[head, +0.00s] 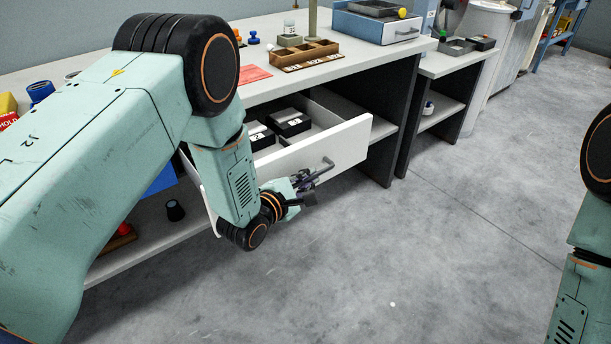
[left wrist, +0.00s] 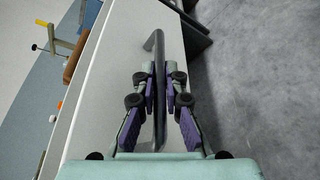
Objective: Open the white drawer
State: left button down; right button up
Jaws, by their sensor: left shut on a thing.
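The white drawer (head: 345,142) stands pulled out from under the workbench in the head view, with black boxes showing inside it. Its front also fills the left part of the left wrist view (left wrist: 118,75). A dark grey bar handle (head: 323,167) is on the drawer front. My left gripper (head: 304,183) is at the handle. In the left wrist view its purple-padded fingers (left wrist: 158,85) are closed on both sides of the handle (left wrist: 160,50). My right arm shows at the right edge of the head view, but its gripper is out of view.
The workbench top (head: 290,78) carries a wooden compartment tray (head: 305,56) and a blue-and-white box (head: 378,25). Black boxes (head: 289,123) lie in the drawer. A dark bench side panel (head: 392,120) stands right of the drawer. The grey floor (head: 420,260) in front is clear.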

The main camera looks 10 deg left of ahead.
pick_arm(q)
jog(key=shift+s+d+r, duration=0.1)
jog(key=shift+s+d, duration=0.15)
jog(key=shift+d, duration=0.15)
jog(key=shift+a, duration=0.1)
jog(key=c, duration=1.7)
grip_release()
jog(key=v, duration=1.2)
